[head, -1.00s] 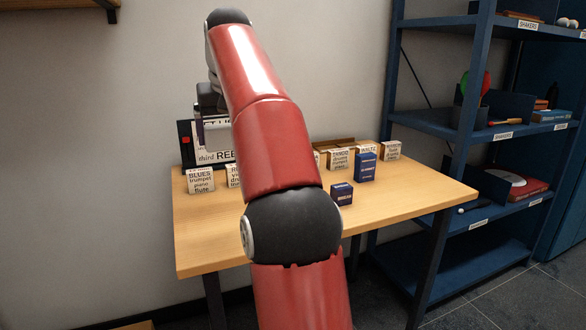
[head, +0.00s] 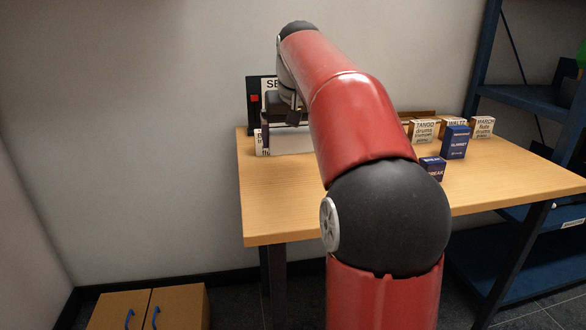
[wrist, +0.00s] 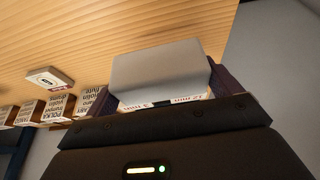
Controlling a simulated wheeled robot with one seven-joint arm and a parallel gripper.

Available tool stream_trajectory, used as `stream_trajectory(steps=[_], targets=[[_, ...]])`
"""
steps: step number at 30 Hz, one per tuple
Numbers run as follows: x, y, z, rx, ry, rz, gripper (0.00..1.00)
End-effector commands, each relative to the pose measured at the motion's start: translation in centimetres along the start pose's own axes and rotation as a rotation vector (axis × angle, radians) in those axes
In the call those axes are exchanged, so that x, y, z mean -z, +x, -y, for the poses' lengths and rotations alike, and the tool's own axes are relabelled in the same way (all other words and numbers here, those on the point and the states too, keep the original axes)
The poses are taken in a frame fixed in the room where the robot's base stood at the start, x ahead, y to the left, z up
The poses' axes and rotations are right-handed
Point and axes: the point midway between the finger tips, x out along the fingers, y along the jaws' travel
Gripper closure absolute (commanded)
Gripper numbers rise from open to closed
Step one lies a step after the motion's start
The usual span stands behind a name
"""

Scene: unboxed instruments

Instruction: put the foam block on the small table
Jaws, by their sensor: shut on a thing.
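A plain pale grey block, which looks like the foam block (wrist: 160,75), fills the space between the dark fingers of my gripper (wrist: 168,88) in the wrist view. My gripper is shut on it. In the head view my gripper (head: 287,108) is over the back left of a wooden table (head: 280,205), and the pale block (head: 290,140) shows below it. Whether the block touches the tabletop cannot be told. My arm hides part of the table. I cannot tell if this is the small table; no other table shows.
Lettered cards (head: 423,130) and blue boxes (head: 455,142) stand on the table's right half. A sign (head: 254,100) stands behind my gripper. A low wooden cabinet (head: 180,305) with blue handles is at lower left. Blue shelves (head: 525,97) stand at right. The table's front left is clear.

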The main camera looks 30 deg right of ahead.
Motion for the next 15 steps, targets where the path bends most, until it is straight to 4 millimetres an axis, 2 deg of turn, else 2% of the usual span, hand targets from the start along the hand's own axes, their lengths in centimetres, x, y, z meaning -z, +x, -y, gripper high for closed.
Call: stream_trajectory(steps=[1, 7, 12, 15], targets=[[-0.4, 0.9, 0.0, 0.000, 0.001, 0.000, 0.31], [-1.0, 2.4, 0.0, 0.000, 0.000, 0.000, 0.31], [-1.9, 4.6, 0.0, 0.001, 0.000, 0.000, 0.31], [-2.1, 5.1, 0.0, 0.000, 0.000, -0.001, 0.31]])
